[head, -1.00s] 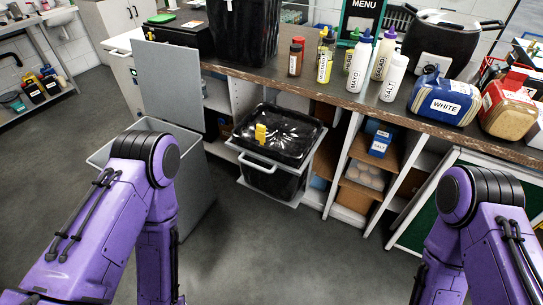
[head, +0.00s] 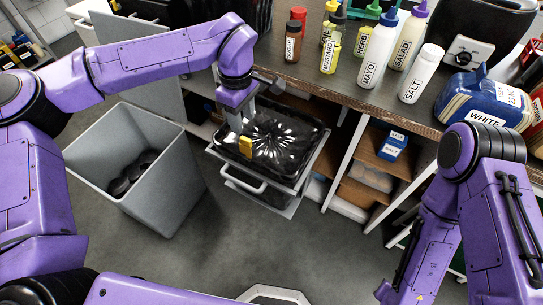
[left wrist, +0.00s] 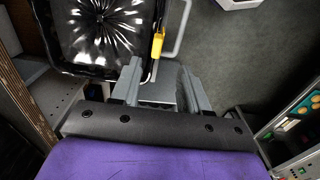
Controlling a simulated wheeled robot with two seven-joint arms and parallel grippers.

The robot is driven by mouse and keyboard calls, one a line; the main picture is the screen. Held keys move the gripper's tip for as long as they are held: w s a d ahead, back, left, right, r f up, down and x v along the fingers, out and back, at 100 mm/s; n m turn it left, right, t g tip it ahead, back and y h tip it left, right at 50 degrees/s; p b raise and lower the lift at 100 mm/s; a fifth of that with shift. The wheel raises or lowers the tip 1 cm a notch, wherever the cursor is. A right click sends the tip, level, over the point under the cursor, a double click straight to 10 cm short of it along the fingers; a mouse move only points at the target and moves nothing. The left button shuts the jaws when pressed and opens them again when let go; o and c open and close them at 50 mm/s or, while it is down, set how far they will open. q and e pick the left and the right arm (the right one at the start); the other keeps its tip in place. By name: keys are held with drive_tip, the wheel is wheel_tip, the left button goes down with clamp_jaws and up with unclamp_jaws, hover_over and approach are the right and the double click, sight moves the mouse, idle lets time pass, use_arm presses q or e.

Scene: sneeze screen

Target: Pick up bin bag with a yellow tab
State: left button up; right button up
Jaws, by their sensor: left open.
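The black bin bag (head: 280,130) is a shiny, gathered bundle in a pull-out bin drawer under the counter. Its yellow tab (head: 246,147) stands up at the bag's left front edge. In the left wrist view the bag (left wrist: 100,25) is at the top left, with the yellow tab (left wrist: 157,43) at its right edge. My left gripper (head: 236,124) is just above and beside the tab, pointing down. In the left wrist view its two fingers (left wrist: 160,84) are apart, with nothing between them, and the tab lies just beyond them. My right gripper is out of view.
A grey open bin (head: 185,185) with dark items inside stands left of the drawer. The drawer's handle (head: 243,182) sticks out in front. The counter (head: 330,88) above holds several bottles and a blue bread bag (head: 480,100). Grey floor in front is clear.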

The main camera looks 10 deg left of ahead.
sight(245, 139)
use_arm(q)
drive_tip(key=f+p, duration=0.1)
drive_tip(key=f, duration=0.4)
drive_tip(key=f+p, duration=0.1)
drive_tip(key=f, duration=0.3)
drive_tip(key=shift+w+f, duration=0.2)
drive_tip(key=shift+f, duration=0.15)
drive_tip(key=shift+s, duration=0.1)
clamp_jaws()
